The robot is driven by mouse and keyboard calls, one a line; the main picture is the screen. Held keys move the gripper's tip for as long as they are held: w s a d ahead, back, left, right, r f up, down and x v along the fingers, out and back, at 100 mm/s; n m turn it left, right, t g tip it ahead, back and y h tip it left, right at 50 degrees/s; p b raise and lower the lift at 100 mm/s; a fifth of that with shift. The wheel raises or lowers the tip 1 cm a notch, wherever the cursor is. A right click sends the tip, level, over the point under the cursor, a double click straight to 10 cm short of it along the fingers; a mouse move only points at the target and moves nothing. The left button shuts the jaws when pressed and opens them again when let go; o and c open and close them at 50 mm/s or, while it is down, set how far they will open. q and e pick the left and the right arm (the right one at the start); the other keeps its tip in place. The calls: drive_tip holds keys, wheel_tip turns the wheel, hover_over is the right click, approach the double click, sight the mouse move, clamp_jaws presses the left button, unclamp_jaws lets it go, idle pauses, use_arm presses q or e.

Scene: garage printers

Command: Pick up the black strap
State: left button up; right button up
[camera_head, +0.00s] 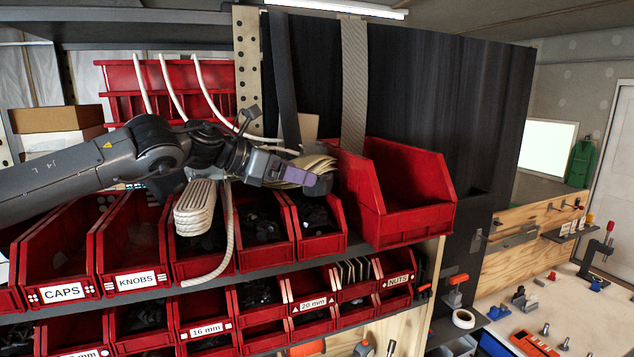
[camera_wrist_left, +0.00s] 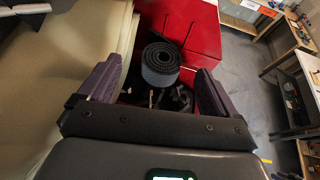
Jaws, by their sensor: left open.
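A rolled black strap (camera_wrist_left: 160,63) shows in the left wrist view, ahead of and between the fingers of my left gripper (camera_wrist_left: 157,88), over a red bin with dark small parts. The fingers are open and apart from the roll. In the head view my left gripper (camera_head: 300,178) reaches in from the left, above the red bins, with its purple fingers near the large red bin. I cannot make out the roll there; the gripper may hide it. A dark strip (camera_head: 285,80) hangs behind the gripper; I cannot tell whether it belongs to the strap. My right gripper is not in view.
A large red bin (camera_head: 412,190) stands right of the gripper. A pale coil (camera_head: 195,207) and beige folded pieces (camera_head: 310,165) lie close to the arm. A grey woven strap (camera_head: 354,90) hangs behind. Labelled red bins (camera_head: 62,292) fill the shelves below. A workbench (camera_head: 590,285) stands at the right.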

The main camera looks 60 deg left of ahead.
sight(318, 183)
use_arm(q)
drive_tip(key=x, duration=0.1)
drive_tip(key=p+x, duration=0.2)
drive_tip(key=shift+w+d, duration=0.15)
drive_tip(key=shift+d, duration=0.1)
drive_tip(key=shift+w+f, duration=0.35)
drive_tip(key=shift+w, duration=0.15)
drive_tip(key=c, duration=1.2)
drive_tip(key=shift+o, duration=0.2)
drive_tip(key=shift+r, duration=0.2)
